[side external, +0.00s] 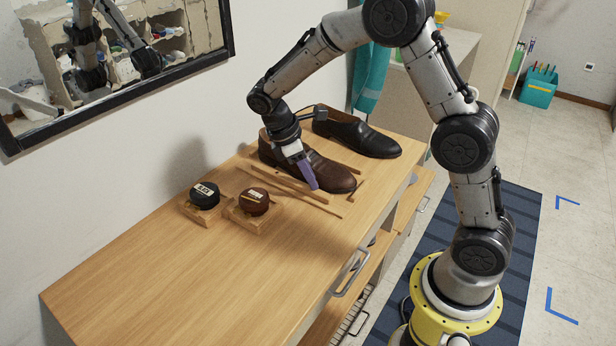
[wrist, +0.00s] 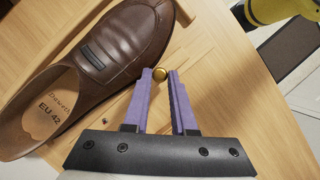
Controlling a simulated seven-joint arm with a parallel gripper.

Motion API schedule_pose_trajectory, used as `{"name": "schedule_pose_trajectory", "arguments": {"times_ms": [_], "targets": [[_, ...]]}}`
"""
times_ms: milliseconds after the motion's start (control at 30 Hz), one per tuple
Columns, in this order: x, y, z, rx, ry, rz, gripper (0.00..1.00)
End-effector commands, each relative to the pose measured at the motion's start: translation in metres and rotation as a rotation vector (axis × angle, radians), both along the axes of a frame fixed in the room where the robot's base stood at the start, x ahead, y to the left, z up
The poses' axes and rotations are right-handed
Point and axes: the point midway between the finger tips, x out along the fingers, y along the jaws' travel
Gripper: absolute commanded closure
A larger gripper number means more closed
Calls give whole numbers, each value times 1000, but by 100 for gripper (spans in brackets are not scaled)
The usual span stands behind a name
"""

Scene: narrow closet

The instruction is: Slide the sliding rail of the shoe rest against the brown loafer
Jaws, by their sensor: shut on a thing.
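The brown loafer (side external: 328,172) lies on the wooden bench top, its toe toward the front right. In the wrist view the loafer (wrist: 112,50) fills the upper left, with "EU 42" on its insole. The sliding rail (side external: 274,179) is a thin wooden strip along the loafer's near side. Whether it touches the shoe I cannot tell. My gripper (side external: 312,187) points down beside the loafer's toe. In the wrist view its purple fingers (wrist: 161,76) are shut on a small brass knob (wrist: 160,74), beside the shoe. The fingers hide part of the rail.
A black shoe (side external: 358,136) stands behind the loafer. Another thin wooden strip (side external: 318,207) lies nearer the front. Two round tins, one black (side external: 205,194) and one brown (side external: 254,201), sit on wooden blocks to the left. The bench's left part (side external: 170,280) is clear.

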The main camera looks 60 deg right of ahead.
Motion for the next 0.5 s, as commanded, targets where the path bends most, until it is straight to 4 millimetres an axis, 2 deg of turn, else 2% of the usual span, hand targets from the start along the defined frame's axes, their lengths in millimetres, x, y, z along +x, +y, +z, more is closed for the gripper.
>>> {"name": "schedule_pose_trajectory", "arguments": {"times_ms": [67,100,233,500], "targets": [[1,0,1,0,-2,2,100],[1,0,1,0,-2,2,68],[0,0,1,0,-1,1,46],[1,1,2,-1,-2,2,46]]}}
